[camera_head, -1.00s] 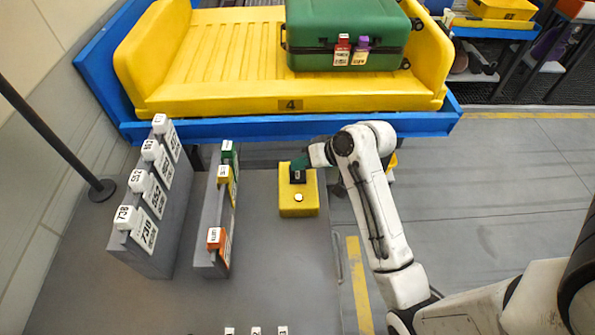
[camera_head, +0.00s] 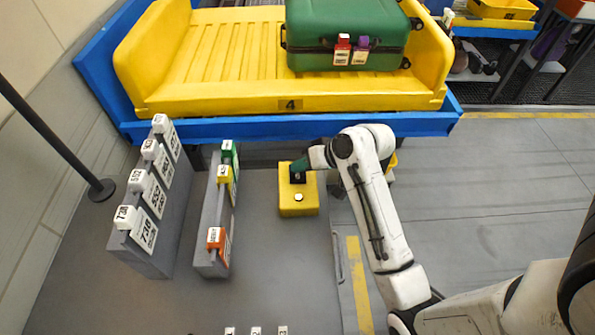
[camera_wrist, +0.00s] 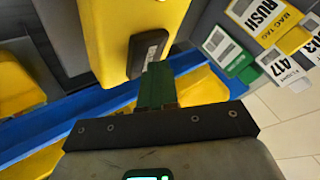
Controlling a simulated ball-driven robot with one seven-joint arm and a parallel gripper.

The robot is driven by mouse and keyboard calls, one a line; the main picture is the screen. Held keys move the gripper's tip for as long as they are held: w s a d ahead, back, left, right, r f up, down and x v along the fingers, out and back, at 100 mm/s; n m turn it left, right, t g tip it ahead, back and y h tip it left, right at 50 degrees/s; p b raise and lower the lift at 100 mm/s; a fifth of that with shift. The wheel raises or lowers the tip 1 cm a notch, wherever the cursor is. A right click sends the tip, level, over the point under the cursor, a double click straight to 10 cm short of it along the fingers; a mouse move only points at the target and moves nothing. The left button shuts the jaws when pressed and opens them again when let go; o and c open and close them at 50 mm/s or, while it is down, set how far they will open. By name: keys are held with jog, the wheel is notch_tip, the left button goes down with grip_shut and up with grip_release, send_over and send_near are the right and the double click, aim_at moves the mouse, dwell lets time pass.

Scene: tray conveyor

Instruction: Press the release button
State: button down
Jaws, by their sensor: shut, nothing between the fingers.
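A yellow button box (camera_head: 298,205) stands on the grey surface below the tray, with a small pale round button (camera_head: 299,197) on its near part. A black square piece (camera_head: 297,178) sits on its far part. My gripper (camera_head: 298,167) has green fingers, shut and empty, at the black piece. The wrist view shows the green fingertips (camera_wrist: 157,68) close to a dark rectangular piece (camera_wrist: 148,50) on the yellow box (camera_wrist: 125,25). I cannot tell whether they touch it. The pale button is not visible in the wrist view.
A yellow tray (camera_head: 210,102) on a blue conveyor frame (camera_head: 180,130) holds a green suitcase (camera_head: 345,35) behind the box. Tag racks (camera_head: 150,255) (camera_head: 210,262) with numbered and coloured tags stand left. A dark pole (camera_head: 50,135) stands far left. Floor right of my arm is clear.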

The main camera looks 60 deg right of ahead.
jog(key=shift+f, duration=0.2)
dwell(0.5)
jog(key=shift+r+p, duration=0.85)
jog(key=shift+p, duration=0.2)
